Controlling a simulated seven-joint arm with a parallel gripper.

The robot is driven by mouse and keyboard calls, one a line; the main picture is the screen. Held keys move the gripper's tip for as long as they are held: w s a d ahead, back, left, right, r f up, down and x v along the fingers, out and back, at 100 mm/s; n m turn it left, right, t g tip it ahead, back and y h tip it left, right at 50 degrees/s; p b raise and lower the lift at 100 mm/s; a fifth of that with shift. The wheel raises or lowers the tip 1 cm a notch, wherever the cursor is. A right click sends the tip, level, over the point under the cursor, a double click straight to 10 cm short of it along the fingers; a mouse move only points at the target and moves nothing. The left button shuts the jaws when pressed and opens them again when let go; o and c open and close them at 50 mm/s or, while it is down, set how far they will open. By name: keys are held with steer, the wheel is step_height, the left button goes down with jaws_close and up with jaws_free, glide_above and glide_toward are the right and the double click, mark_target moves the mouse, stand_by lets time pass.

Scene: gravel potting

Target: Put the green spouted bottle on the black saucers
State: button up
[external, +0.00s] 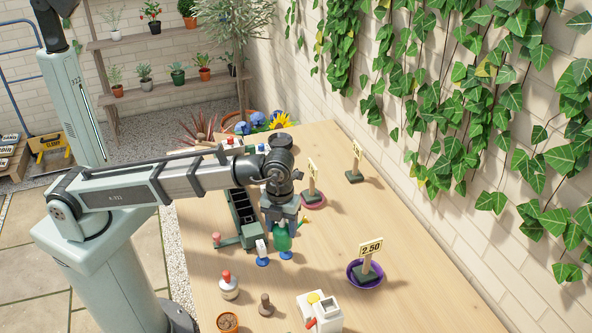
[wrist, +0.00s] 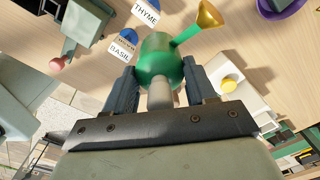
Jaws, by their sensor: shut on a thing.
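The green spouted bottle (wrist: 160,62) with its brass-coloured spout fills the middle of the wrist view. My gripper (wrist: 162,80) is shut on it, one finger on each side. In the external view the green bottle (external: 282,239) hangs below my gripper (external: 281,222), beside the dark green rack; its height above the table is hard to judge. A sign with a black base (external: 354,176) stands at the table's far right. I cannot make out a separate black saucer under it.
A purple saucer (external: 353,282) holds a 2.50 sign; a pink saucer (external: 320,205) holds another. A blue-based label (external: 262,252) and the rack (external: 242,215) are close by. Open table lies to the right.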

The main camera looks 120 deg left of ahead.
steer(key=shift+s+a+r+n, duration=1.05)
steer(key=shift+s+a, duration=3.55)
steer(key=shift+a, duration=4.05)
steer(key=shift+s+a+r+n, duration=0.45)
steer(key=shift+s+a+n, duration=1.15)
steer(key=shift+s+a, duration=5.05)
steer(key=shift+s+a+r+n, duration=1.05)
steer(key=shift+s+a, duration=1.55)
steer(key=shift+a, duration=8)
steer(key=shift+n, duration=0.3)
steer(key=shift+f, duration=5)
steer(key=o, duration=1.2)
steer(key=shift+f, duration=0.1)
